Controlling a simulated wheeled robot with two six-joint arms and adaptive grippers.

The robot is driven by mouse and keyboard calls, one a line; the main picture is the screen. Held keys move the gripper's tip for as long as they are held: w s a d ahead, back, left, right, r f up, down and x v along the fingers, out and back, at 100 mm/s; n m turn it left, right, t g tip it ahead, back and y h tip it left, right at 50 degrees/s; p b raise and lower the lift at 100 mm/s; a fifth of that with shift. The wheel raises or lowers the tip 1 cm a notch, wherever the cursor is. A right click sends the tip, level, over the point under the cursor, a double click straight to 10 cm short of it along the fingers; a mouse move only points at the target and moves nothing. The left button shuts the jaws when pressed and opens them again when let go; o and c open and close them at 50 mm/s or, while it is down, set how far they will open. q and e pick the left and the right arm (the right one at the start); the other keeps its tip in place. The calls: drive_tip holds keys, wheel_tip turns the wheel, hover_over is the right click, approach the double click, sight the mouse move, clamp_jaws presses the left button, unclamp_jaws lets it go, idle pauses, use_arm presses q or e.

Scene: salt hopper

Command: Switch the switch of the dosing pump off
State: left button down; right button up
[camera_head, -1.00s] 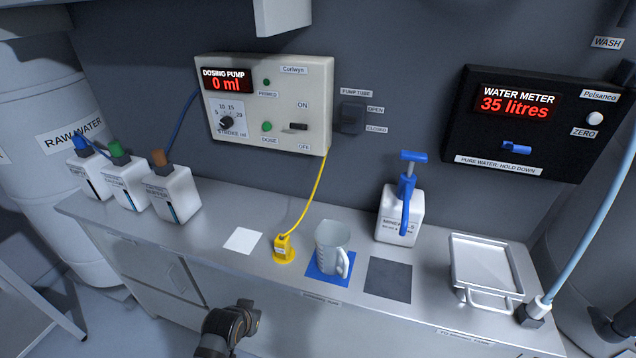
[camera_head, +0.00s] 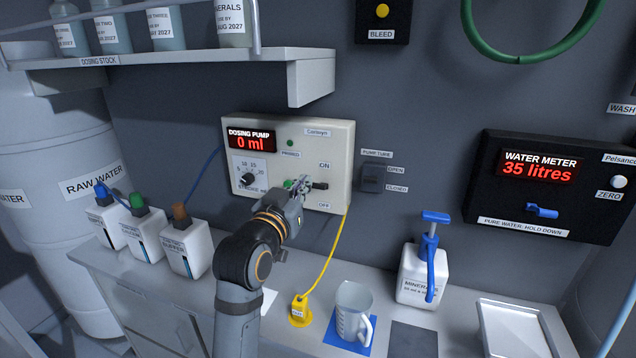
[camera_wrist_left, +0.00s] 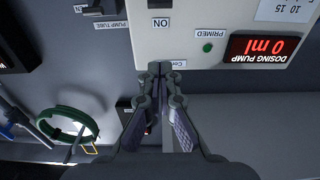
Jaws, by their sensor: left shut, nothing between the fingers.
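The dosing pump (camera_head: 335,140) is a cream wall box with a red display reading 0 ml. Its switch (camera_head: 320,186) is a small black lever between the ON and OFF labels; I cannot tell which way it is set. My left gripper (camera_head: 301,187) is shut and empty in front of the pump face, just left of the switch in the head view; contact cannot be told. It partly covers the green lamp area. In the left wrist view the picture is upside down: the shut fingertips (camera_wrist_left: 159,66) are by the pump (camera_wrist_left: 185,40), below the ON label. My right gripper is not in view.
The pump tube valve (camera_head: 371,178) is right of the pump. A shelf (camera_head: 310,80) with bottles juts out above.

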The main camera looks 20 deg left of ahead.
use_arm(q)
drive_tip(key=p, duration=0.4)
hover_over(319, 186)
drive_tip(key=shift+a+r, duration=0.1)
drive_tip(key=shift+r, duration=0.25)
drive_tip(key=f, duration=0.2)
drive_tip(key=s+f+p, duration=0.1)
drive_tip(key=f, duration=0.1)
drive_tip(key=shift+s+f, duration=0.15)
drive_tip(key=shift+s, duration=0.05)
drive_tip(key=shift+w, duration=0.1)
drive_tip(key=shift+f, duration=0.1)
